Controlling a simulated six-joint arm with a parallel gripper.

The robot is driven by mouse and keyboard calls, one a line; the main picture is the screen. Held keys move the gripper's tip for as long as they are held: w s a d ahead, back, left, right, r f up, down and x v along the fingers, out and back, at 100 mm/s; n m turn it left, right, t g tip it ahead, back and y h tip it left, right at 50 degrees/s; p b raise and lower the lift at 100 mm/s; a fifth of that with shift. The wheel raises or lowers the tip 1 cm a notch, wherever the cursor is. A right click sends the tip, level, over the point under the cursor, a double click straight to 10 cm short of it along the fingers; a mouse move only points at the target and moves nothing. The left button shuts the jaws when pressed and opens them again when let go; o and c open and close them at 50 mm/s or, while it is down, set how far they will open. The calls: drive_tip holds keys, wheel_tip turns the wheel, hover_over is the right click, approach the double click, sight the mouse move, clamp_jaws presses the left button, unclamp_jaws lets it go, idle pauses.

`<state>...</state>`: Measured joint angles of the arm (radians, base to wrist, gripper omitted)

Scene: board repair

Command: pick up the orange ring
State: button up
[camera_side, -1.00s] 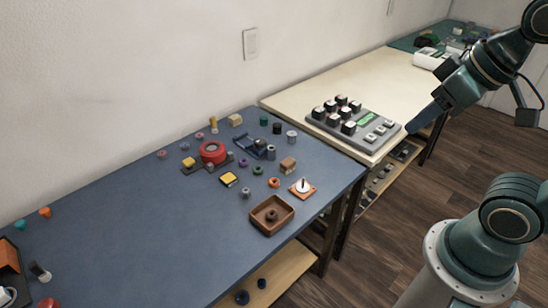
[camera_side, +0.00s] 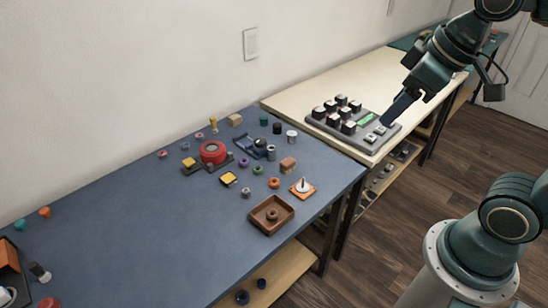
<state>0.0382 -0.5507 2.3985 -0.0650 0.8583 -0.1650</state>
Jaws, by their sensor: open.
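A small orange ring (camera_side: 274,183) lies flat on the blue table, between a wooden block and a brown square tray. My gripper (camera_side: 390,119) is over the right part of the grey keypad panel, well up and to the right of the ring. It is empty and open, though the gap between its fingers is hard to see from this side. Nothing hides the ring.
Close to the ring are a brown tray (camera_side: 259,226), an orange plate with a white knob (camera_side: 302,188), a wooden block (camera_side: 288,165) and a green ring (camera_side: 258,170). The keypad panel (camera_side: 340,133) stands on the pale table. The blue table's left middle is clear.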

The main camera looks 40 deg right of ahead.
drive_tip(key=w+d+f+n+g+y, duration=0.1)
drive_tip(key=w+f+n, duration=0.2)
drive_tip(key=w, duration=0.5)
drive_tip(key=w+f+n+g+y, duration=0.1)
drive_tip(key=w+f+n, duration=0.25)
drive_tip(key=w, duration=0.45)
drive_tip(key=w+d+f+n+y, duration=0.1)
drive_tip(key=w+f+n, duration=0.1)
drive_tip(key=w+f, duration=0.3)
drive_tip(key=w+d+f+n+g+y, duration=0.1)
drive_tip(key=w+f+n, duration=0.2)
drive_tip(key=f, duration=0.9)
drive_tip(key=w, duration=0.2)
drive_tip(key=shift+w+d+f, duration=0.15)
drive_tip(key=shift+w+d, duration=0.15)
drive_tip(key=shift+d, duration=0.05)
approach(274, 183)
drive_tip(key=shift+w+a+f, duration=0.1)
drive_tip(key=shift+w+f, duration=0.3)
drive_tip(key=shift+f, duration=0.35)
drive_tip(key=shift+w+a+f, duration=0.1)
drive_tip(key=shift+w+f, duration=0.3)
drive_tip(key=shift+f, duration=0.4)
drive_tip(key=shift+x, duration=2.55)
drive_tip(key=shift+s, duration=0.15)
